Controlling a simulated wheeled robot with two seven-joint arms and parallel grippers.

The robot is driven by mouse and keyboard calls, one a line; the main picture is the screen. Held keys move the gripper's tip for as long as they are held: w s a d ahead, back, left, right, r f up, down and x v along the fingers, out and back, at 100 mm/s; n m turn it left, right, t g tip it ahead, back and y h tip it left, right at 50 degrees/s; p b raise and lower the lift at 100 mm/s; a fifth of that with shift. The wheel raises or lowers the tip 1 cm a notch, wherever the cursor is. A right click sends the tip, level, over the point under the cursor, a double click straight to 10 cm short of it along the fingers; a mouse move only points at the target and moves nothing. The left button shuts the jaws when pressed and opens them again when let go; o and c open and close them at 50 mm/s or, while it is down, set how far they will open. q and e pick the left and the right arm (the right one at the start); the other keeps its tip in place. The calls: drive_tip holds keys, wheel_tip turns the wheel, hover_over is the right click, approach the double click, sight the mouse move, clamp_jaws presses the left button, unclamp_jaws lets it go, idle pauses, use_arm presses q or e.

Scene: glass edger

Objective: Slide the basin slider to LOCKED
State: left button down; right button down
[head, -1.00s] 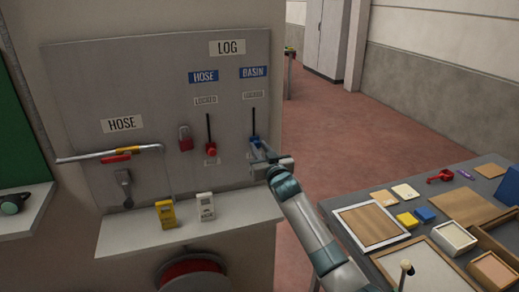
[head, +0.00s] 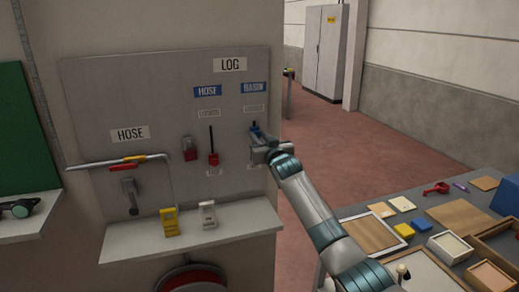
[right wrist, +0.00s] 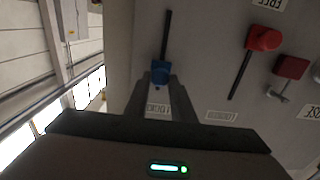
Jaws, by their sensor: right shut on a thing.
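The blue basin slider knob (head: 254,128) is under the blue BASIN label (head: 254,87) on the grey wall panel. My right gripper (head: 257,136) is shut on it and partly hides it. In the right wrist view, which sees the panel upside down, the blue knob (right wrist: 161,73) is between the fingertips (right wrist: 161,79). My left gripper is not in view.
The red hose slider (head: 213,159) sits low in its slot to the left. A red padlock (head: 189,149), a hose pipe and a shelf (head: 190,229) with yellow and white devices are nearby. A cluttered table (head: 440,260) stands at the right.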

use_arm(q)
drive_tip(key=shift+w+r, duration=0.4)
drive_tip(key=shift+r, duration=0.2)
use_arm(e)
wheel_tip(320, 180, up, 3)
drive_tip(key=shift+r, duration=0.15)
drive_tip(key=c, duration=1.5)
unclamp_jaws()
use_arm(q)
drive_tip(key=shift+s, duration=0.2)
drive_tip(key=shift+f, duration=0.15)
use_arm(e)
drive_tip(key=shift+s+f, duration=0.15)
drive_tip(key=shift+f, duration=0.05)
use_arm(q)
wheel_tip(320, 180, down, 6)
drive_tip(key=b, duration=0.5)
drive_tip(key=shift+b, duration=0.35)
use_arm(e)
drive_tip(key=v, duration=1.7)
drive_tip(key=shift+r, duration=0.15)
